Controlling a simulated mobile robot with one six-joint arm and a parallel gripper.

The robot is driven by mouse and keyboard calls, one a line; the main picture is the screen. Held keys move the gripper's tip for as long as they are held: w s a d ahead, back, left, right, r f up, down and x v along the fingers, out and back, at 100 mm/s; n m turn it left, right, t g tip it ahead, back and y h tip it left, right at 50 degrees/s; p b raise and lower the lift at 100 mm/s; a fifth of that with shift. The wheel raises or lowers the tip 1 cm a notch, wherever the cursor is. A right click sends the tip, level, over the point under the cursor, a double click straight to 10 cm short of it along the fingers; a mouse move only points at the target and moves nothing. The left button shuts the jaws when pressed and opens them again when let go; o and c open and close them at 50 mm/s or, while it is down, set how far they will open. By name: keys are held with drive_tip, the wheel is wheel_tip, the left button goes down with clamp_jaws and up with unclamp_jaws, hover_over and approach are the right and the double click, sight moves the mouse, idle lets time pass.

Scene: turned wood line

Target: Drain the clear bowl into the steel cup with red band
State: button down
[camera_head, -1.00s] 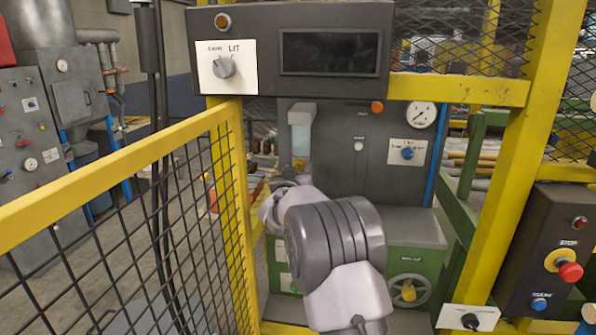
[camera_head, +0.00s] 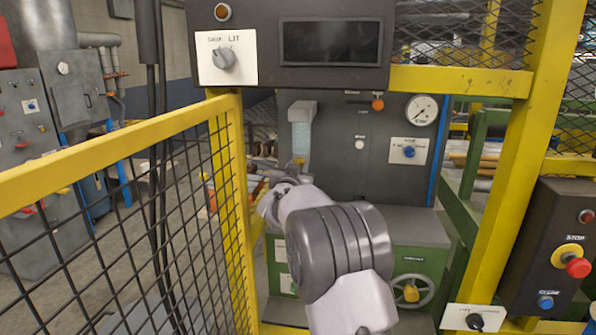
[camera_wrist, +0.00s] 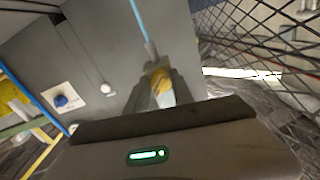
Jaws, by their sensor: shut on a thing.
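The clear bowl (camera_head: 301,132), with a pale bluish tint, hangs upright on the dark machine panel, left of its middle. In the wrist view my gripper (camera_wrist: 160,84) is shut on a small yellow part (camera_wrist: 161,80), which looks like the drain fitting below the bowl. A blue strip shows above it, and I cannot tell what it belongs to. In the head view my arm hides most of the gripper, just below the bowl. I cannot make out the steel cup with red band in either view.
A yellow mesh guard (camera_head: 120,142) stands close on the left and a yellow post (camera_head: 512,150) on the right. A red stop button (camera_head: 578,268) is at far right. A gauge (camera_head: 422,109), a blue knob (camera_head: 409,152) and a handwheel (camera_head: 411,291) are on the machine.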

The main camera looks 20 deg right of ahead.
drive_tip(key=c, duration=1.1)
unclamp_jaws()
drive_tip(key=p+v, duration=0.1)
drive_tip(key=v, duration=1.6)
drive_tip(key=shift+s+a, duration=0.2)
